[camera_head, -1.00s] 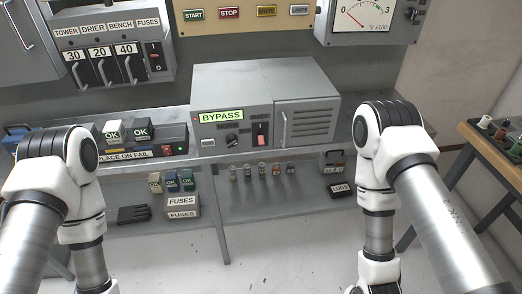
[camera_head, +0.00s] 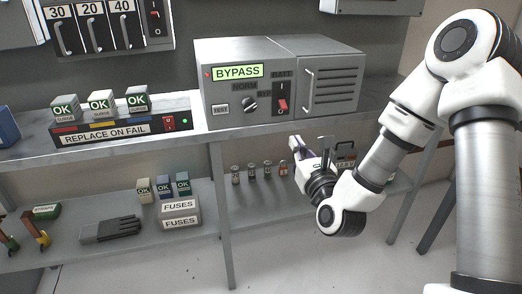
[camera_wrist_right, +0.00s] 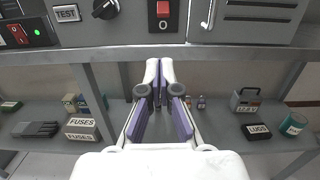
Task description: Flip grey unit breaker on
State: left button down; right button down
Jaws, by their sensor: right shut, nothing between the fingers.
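The grey unit (camera_head: 320,60) stands on the bench top, with a lit green BYPASS display, a black knob (camera_head: 250,104) and a red breaker lever (camera_head: 282,105). The lever appears low on its black plate, below the I mark. In the right wrist view the red lever (camera_wrist_right: 163,9) is at the top, with an O mark under it. My right gripper (camera_head: 296,145) is shut and empty, below the unit and in front of the shelf edge. Its fingertips (camera_wrist_right: 159,66) are together, apart from the lever. My left gripper is out of view.
The bench edge (camera_head: 110,147) runs under the unit. A REPLACE ON FAIL strip (camera_head: 120,132) with OK blocks and its own red switch stands left. The lower shelf holds a FUSES box (camera_head: 180,212), black gloves (camera_head: 110,229) and several small parts.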

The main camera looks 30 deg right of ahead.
aim_at(283, 105)
jog(key=x, duration=0.6)
jog(key=r+x, duration=0.1)
jog(key=x, duration=0.3)
jog(key=shift+s+d+r+b, duration=0.1)
jog(key=shift+s+d+b, duration=0.05)
jog(key=shift+d+b, duration=0.2)
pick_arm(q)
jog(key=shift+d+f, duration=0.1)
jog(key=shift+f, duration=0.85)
